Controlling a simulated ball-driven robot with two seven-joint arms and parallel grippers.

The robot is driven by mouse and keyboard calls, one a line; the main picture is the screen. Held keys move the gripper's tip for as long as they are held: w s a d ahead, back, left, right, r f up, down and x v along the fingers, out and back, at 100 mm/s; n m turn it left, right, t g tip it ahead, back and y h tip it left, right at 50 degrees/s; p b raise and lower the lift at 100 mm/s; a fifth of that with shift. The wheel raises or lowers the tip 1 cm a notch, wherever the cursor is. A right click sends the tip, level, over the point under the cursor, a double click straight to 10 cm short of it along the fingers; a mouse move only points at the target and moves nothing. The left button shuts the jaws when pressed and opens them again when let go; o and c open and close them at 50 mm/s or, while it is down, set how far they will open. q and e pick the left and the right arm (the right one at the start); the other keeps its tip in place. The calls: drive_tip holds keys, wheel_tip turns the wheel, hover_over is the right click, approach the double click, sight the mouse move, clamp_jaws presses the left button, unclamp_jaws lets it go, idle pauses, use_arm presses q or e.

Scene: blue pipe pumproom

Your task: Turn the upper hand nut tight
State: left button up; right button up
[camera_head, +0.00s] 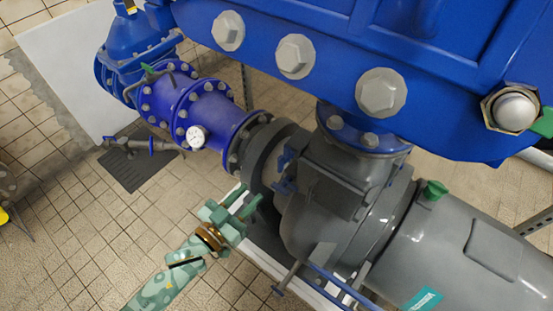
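Two small blue hand nuts sit one above the other on the left side of the grey check-valve housing (335,172). The upper hand nut (287,158) is near the dark flange, and the lower hand nut (284,186) is just below it. My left gripper (252,194), pale green, comes up from the lower left. Its two fingers are apart with nothing seen between them. In the picture the fingertips are left of and a little below the hand nuts, with a gap. My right gripper is not in view.
A large blue bolted casing (330,40) overhangs the top right. A blue pipe (205,115) with a white gauge (197,137) runs up left. The grey pump body (455,250) fills the lower right. Tiled floor (90,225) is open at left.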

sight(279, 163)
use_arm(q)
drive_tip(key=b+x, duration=0.1)
drive_tip(key=x, duration=0.3)
drive_tip(key=b+x, duration=0.1)
drive_tip(key=x, duration=0.3)
drive_tip(key=b+x, duration=0.1)
drive_tip(key=x, duration=0.4)
drive_tip(key=shift+f, duration=0.25)
drive_tip(key=shift+w+d+r, duration=0.1)
drive_tip(key=shift+w+d, duration=0.15)
drive_tip(key=shift+w, duration=0.15)
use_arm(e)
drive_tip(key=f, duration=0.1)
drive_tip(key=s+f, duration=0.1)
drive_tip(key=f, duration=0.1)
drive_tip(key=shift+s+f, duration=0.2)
use_arm(q)
drive_tip(key=shift+c, duration=0.3)
clamp_jaws()
